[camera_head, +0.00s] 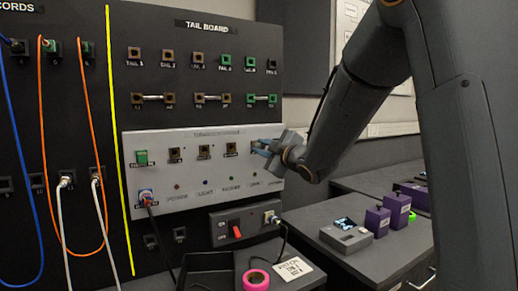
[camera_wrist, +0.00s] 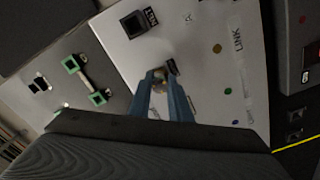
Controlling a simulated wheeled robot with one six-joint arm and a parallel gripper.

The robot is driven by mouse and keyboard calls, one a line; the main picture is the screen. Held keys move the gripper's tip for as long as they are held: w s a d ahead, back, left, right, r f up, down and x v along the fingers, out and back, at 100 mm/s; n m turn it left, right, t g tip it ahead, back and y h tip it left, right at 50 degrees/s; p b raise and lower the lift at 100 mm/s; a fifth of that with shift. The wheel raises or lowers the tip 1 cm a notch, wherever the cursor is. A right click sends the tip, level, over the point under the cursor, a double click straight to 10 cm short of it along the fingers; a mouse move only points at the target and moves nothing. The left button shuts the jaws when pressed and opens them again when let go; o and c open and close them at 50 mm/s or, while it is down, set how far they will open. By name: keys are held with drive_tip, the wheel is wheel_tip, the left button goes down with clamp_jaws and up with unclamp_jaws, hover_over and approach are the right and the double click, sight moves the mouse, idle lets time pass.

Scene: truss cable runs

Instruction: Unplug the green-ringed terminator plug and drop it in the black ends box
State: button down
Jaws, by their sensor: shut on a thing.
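My gripper (camera_head: 262,148) is at the right end of the light grey panel (camera_head: 190,192) on the tail board. In the wrist view, its blue fingers (camera_wrist: 160,82) are shut on a small brownish plug at a socket in that panel. The fingers hide most of the plug, and I see no green ring on it. A green fitting (camera_head: 141,158) is at the panel's left end, away from my gripper. A black open box (camera_head: 190,278), which looks like the ends box, is below the board, partly cut off by the frame edge.
A pink tape roll (camera_head: 257,281) and a white label card (camera_head: 292,270) lie beside the box. A grey device (camera_head: 346,240) and purple boxes (camera_head: 377,221) stand on the right bench. Orange cords (camera_head: 42,130) and a blue cord (camera_head: 18,150) hang at the left.

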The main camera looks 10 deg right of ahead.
drive_tip(key=shift+s, duration=0.1)
idle(0.3)
drive_tip(key=shift+p+v, duration=0.3)
drive_tip(key=shift+v, duration=1.9)
